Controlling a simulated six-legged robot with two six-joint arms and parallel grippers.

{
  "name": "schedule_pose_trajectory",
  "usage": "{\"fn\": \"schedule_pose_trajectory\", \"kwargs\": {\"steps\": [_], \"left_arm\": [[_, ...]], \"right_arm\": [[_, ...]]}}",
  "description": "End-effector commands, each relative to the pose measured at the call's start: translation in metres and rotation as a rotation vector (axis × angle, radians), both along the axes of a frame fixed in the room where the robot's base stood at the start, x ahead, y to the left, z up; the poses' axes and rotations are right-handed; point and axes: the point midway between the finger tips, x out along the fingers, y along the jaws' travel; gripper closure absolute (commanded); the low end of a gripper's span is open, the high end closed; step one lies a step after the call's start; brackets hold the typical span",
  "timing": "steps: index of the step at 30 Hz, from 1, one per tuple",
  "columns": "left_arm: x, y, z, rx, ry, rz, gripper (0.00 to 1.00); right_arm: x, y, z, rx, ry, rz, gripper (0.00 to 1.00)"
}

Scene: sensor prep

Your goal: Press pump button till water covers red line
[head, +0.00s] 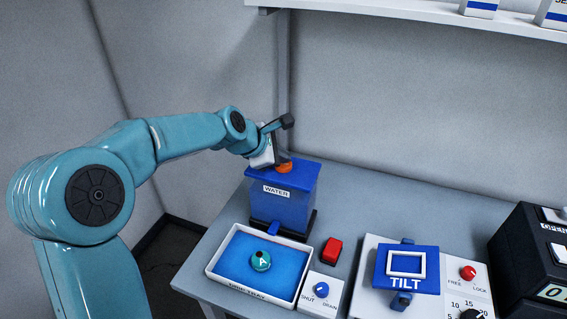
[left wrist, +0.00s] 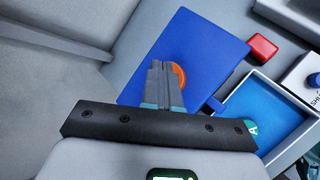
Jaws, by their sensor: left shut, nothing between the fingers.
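The blue water tank (head: 284,204), labelled WATER, stands behind the drip tray. An orange pump button (head: 285,167) is on its top; it also shows in the left wrist view (left wrist: 180,77), partly hidden by my fingers. My left gripper (head: 282,159) is shut and empty, with its fingertips at the button; I cannot tell whether they touch it. The fingers also show in the left wrist view (left wrist: 159,68). The white-rimmed drip tray (head: 224,245) has a blue inside and holds a teal round piece marked A (head: 261,261). I see no red line. My right gripper is out of view.
A red block (head: 331,251) lies right of the tank. A SHUT/DRAIN knob (head: 321,290) is beside the tray. Farther right are a blue TILT stand (head: 408,284), a panel with a red FREE/LOCK knob (head: 467,272) and a black device (head: 525,258). A shelf (head: 420,13) hangs above.

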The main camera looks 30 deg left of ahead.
Motion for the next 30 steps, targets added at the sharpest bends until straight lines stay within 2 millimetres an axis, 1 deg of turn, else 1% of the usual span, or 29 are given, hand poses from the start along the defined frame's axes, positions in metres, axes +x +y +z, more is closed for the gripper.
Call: {"fn": "schedule_pose_trajectory", "kwargs": {"steps": [17,26,30], "left_arm": [[-0.0004,-0.0002,-0.0089,-0.001,0.003,0.0,1.0],[-0.0004,-0.0003,-0.0082,-0.001,0.004,-0.001,1.0],[-0.0005,-0.0003,-0.0029,-0.001,0.004,-0.001,1.0]], "right_arm": [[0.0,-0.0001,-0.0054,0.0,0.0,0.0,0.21],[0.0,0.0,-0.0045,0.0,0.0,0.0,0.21],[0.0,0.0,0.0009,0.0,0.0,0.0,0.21]]}}
